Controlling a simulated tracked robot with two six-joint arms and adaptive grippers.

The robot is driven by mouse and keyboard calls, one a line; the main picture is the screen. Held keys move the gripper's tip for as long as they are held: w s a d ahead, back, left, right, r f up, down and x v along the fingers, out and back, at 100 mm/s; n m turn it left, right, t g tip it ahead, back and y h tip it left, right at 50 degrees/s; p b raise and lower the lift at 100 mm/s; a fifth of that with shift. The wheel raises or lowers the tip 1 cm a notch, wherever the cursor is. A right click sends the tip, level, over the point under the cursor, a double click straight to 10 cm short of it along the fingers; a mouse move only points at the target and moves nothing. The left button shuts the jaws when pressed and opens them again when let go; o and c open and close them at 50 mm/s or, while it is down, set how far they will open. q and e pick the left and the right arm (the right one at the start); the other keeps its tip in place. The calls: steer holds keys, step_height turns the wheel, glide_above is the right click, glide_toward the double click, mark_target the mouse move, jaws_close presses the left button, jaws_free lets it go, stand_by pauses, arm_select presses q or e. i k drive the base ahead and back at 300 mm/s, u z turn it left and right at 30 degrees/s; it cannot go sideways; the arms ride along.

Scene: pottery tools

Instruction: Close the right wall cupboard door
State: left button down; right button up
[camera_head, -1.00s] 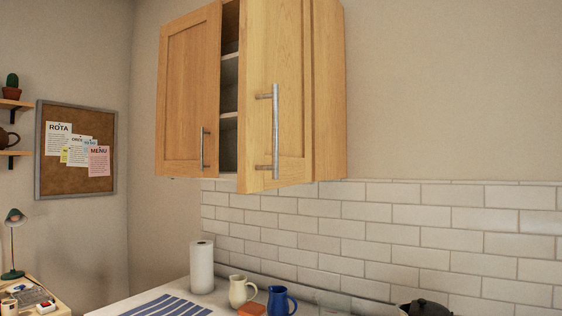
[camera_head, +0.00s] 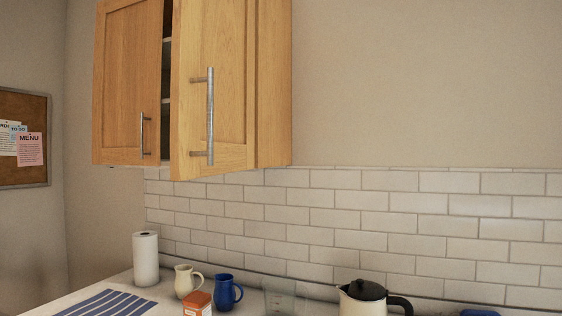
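A wooden wall cupboard hangs at the upper left of the head view. Its right door (camera_head: 228,95) stands ajar, swung out toward me, with a long vertical metal handle (camera_head: 210,116). Its left door (camera_head: 128,84) has a shorter metal handle (camera_head: 142,135) and looks shut or nearly so. A narrow dark gap between the doors shows part of the inner shelves (camera_head: 166,78). Neither of my grippers is in view.
A striped cloth (camera_head: 112,303) lies at left. The wall right of the cupboard is bare.

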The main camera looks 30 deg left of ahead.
mark_target(212, 104)
steer(key=z, duration=0.15)
steer(key=k, duration=0.85)
steer(key=u, duration=0.85)
steer(key=i, duration=0.5)
steer(key=u, duration=0.1)
